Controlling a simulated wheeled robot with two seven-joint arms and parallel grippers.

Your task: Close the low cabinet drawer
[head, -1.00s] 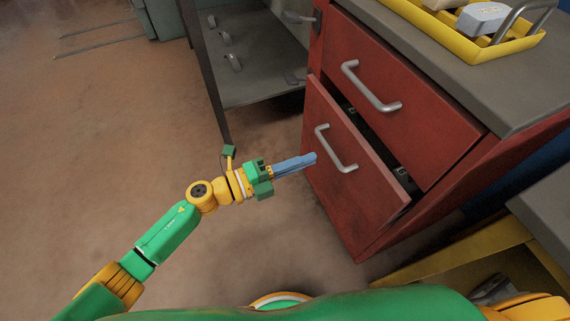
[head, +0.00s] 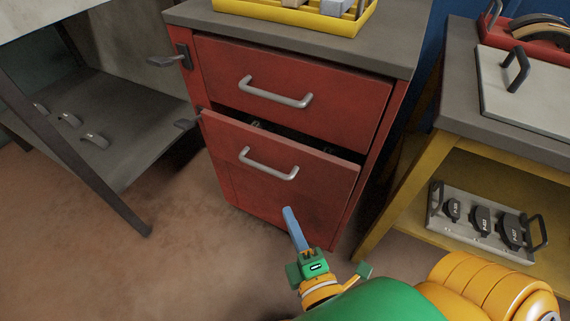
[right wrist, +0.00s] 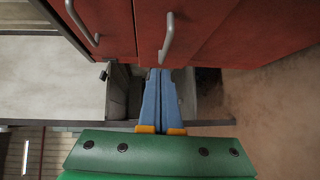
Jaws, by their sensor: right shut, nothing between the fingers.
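The low drawer (head: 325,195) of the red cabinet stands partly pulled out, with a dark gap above its front. Its grey bar handle (head: 268,165) faces me. My right gripper (head: 288,209) has blue fingers, shut and empty. Its tips overlap the lower part of the drawer front in the head view; I cannot tell whether they touch it. In the right wrist view the shut fingers (right wrist: 161,72) point towards the red fronts, and the low drawer (right wrist: 225,25) shows sideways with its handle (right wrist: 168,40) just beyond the tips. My left gripper is not in view.
The upper drawer (head: 240,70) looks shut. A yellow tray (head: 230,7) sits on the cabinet top. A yellow-legged workbench (head: 463,100) stands close on the right, with a tray of parts (head: 435,222) on its lower shelf. A grey shelf unit (head: 130,125) stands left. Floor is free at front left.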

